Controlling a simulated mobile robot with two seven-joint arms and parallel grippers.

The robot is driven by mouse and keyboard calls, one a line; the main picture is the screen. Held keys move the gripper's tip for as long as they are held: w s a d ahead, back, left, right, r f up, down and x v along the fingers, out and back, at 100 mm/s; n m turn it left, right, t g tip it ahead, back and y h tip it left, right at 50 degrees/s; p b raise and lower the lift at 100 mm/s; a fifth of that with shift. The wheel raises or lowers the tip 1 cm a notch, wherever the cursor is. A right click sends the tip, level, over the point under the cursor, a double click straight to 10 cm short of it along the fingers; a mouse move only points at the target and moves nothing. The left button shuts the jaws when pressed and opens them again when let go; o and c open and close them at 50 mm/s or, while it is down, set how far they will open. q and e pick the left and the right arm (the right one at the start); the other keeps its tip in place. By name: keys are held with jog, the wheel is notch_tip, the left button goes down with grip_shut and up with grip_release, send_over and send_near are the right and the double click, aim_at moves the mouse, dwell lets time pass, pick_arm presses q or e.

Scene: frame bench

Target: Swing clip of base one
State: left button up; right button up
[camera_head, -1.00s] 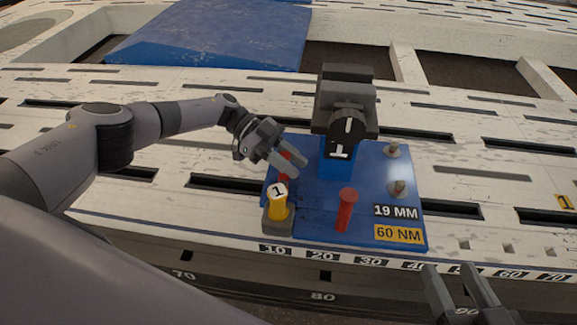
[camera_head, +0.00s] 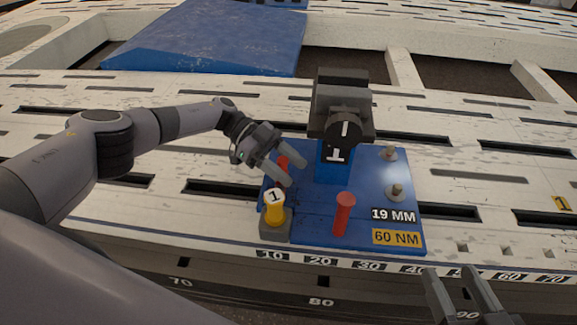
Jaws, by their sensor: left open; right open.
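Base one is a blue plate (camera_head: 310,215) on the slotted bench, with "19 MM" and "60 NM" labels at its front right. A dark clamp block with a round black knob marked 1 (camera_head: 338,135) stands on a blue post at its back. I cannot tell for certain which part is the clip. A yellow peg with a white cap marked 1 (camera_head: 274,209) stands in a grey block at the front left. My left gripper (camera_head: 290,174) is open at the plate's left, its fingers around or just above a red pin (camera_head: 282,165) that they partly hide. My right gripper (camera_head: 456,287) is open at the lower right, apart from the plate.
Another red pin (camera_head: 343,213) stands at the front middle of the plate. Two metal bolts (camera_head: 396,194) stand at the right. A large blue slab (camera_head: 215,40) lies at the back left. The white bench (camera_head: 480,180) is clear to the right.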

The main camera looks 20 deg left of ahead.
pick_arm(q)
jog(key=shift+v, duration=3.4)
